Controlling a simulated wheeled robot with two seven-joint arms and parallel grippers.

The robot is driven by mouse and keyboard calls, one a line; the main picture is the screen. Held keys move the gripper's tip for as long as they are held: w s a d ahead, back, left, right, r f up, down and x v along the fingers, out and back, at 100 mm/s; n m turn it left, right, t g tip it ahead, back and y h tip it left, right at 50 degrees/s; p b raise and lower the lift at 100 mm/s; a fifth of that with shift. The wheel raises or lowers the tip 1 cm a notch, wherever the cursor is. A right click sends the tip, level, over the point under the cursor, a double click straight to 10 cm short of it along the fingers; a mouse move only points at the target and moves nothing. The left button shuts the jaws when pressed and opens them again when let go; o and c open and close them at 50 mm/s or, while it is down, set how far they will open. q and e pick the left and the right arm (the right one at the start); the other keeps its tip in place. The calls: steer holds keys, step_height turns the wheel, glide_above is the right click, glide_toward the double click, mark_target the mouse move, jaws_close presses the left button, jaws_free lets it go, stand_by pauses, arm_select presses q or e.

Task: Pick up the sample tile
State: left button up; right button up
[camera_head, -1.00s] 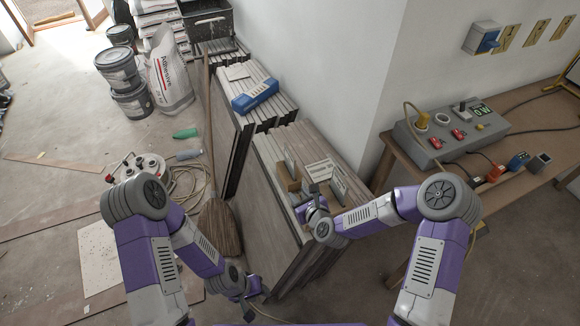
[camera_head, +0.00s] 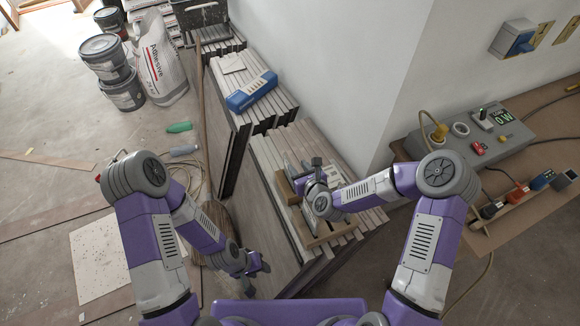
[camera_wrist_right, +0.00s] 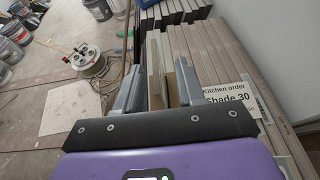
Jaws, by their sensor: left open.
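Thin tiles stand upright in small wooden holders on the nearer tile stack (camera_head: 262,150). I take the cream upright tile (camera_wrist_right: 154,72) as the sample tile. In the right wrist view it stands between the two fingers of my right gripper (camera_wrist_right: 158,88). The fingers are apart, with a visible gap at its right side. In the head view my right gripper (camera_head: 308,170) is over the holder (camera_head: 286,188) and hides much of the tiles there. My left gripper (camera_head: 258,264) is open and empty, low beside the stack's left side.
A card reading "Kitchen order Shade 30" (camera_wrist_right: 224,102) lies on the stack. A blue tool (camera_head: 252,92) lies on the farther stack. A wall rises to the right, with a bench and grey power box (camera_head: 478,140). A broom stands left of the stacks.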

mark_target(289, 161)
steer(key=x, duration=0.2)
steer(key=b+x, duration=0.1)
steer(key=x, duration=0.2)
steer(key=shift+a+f+b, duration=0.35)
steer(key=shift+a+f, duration=0.05)
steer(key=shift+a, duration=0.15)
steer(key=shift+w+a+f, duration=0.1)
steer(key=shift+w+a, duration=0.05)
steer(key=shift+w, duration=0.25)
jaws_close()
stand_by(0.6)
